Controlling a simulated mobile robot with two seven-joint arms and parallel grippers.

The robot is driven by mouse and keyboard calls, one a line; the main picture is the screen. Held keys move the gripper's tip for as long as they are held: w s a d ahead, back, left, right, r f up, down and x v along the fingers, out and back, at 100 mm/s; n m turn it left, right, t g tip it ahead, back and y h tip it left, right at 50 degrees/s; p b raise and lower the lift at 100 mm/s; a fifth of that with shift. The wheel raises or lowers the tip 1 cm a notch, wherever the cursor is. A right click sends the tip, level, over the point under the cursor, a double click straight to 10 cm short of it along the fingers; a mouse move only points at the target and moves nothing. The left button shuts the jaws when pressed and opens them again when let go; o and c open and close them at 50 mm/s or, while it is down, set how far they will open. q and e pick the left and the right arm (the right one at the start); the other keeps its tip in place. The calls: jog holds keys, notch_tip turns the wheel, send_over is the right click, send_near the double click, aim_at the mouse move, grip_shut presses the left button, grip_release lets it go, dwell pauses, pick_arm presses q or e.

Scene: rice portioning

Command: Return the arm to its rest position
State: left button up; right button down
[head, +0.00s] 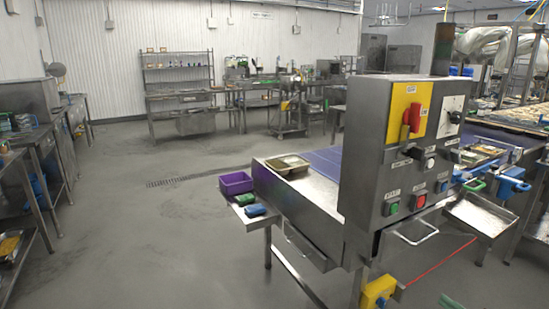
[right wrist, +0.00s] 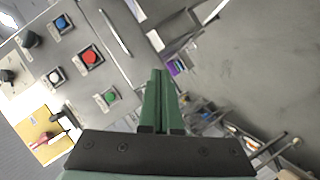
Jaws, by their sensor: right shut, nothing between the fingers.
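My right gripper (right wrist: 160,74) shows in the right wrist view with its two green fingers together and nothing between them. In the head view only a small green bit of it (head: 450,301) shows at the bottom edge, right of centre, below and in front of the steel control cabinet. The rest of my right arm is out of the frame. The cabinet's face with its red button (right wrist: 91,58) fills the upper left of the wrist view, apart from the fingers. My left gripper is in neither view.
The control cabinet (head: 385,160) stands close at the right beside a conveyor with a blue belt (head: 328,161). A metal tray (head: 287,165) and a purple bin (head: 236,183) are at its left. A yellow box (head: 377,292) sits low.

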jog(key=s+a+f+m+g, duration=0.25)
jog(key=s+a+f, duration=0.35)
jog(key=f, duration=0.3)
jog(key=s+a+f+m+g, duration=0.1)
jog(key=s+a+f+m, duration=0.2)
jog(key=s+a+f, duration=0.45)
jog(key=s+a+f+m+g+y, duration=0.1)
jog(key=s+a+f+m, duration=0.3)
jog(key=a, duration=0.8)
jog(key=s+f+g, duration=0.1)
jog(key=s+f, duration=0.1)
jog(key=s, duration=0.1)
jog(key=shift+a+f+y, duration=0.3)
jog(key=shift+f+y, duration=0.05)
jog(key=shift+y, duration=0.05)
jog(key=c, duration=1.5)
grip_release()
